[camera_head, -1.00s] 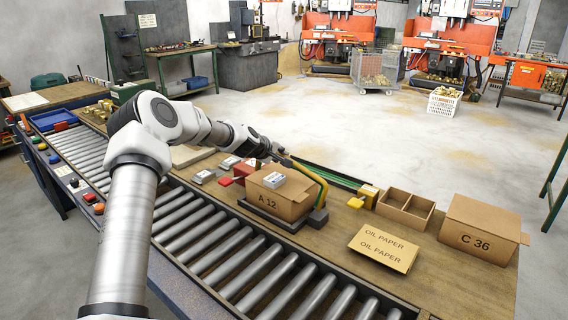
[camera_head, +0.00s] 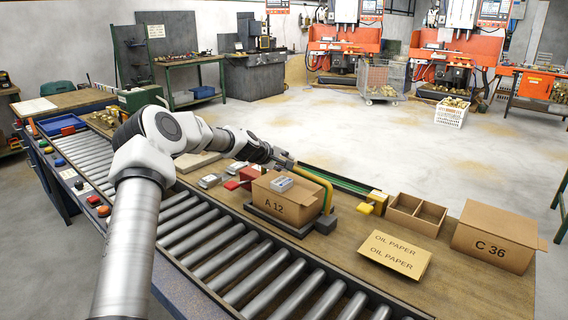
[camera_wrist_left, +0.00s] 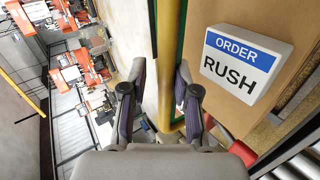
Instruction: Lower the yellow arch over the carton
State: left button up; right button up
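The carton marked A 12 (camera_head: 284,208) sits in a black cradle (camera_head: 285,227) beside the rollers. A white and blue ORDER RUSH block (camera_head: 282,184) lies on its top and also shows in the wrist view (camera_wrist_left: 240,67). The yellow arch (camera_head: 328,190) stands at the carton's far right side, rising from a dark block (camera_head: 326,224). My left gripper (camera_head: 288,161) is at the far upper end of the arch. In the wrist view, the yellow bar (camera_wrist_left: 171,50) passes between its open fingers (camera_wrist_left: 158,90), with a gap at the left finger. My right gripper is not in view.
An open divided box (camera_head: 416,214), an OIL PAPER sheet (camera_head: 395,254) and the carton C 36 (camera_head: 493,238) lie to the right. Rollers (camera_head: 230,262) run in front.

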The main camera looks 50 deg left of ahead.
pick_arm(q)
jog(key=shift+r, duration=0.1)
notch_tip(320, 180, up, 10)
jog(key=shift+f, duration=0.1)
dwell(0.4)
jog(key=shift+a, duration=0.1)
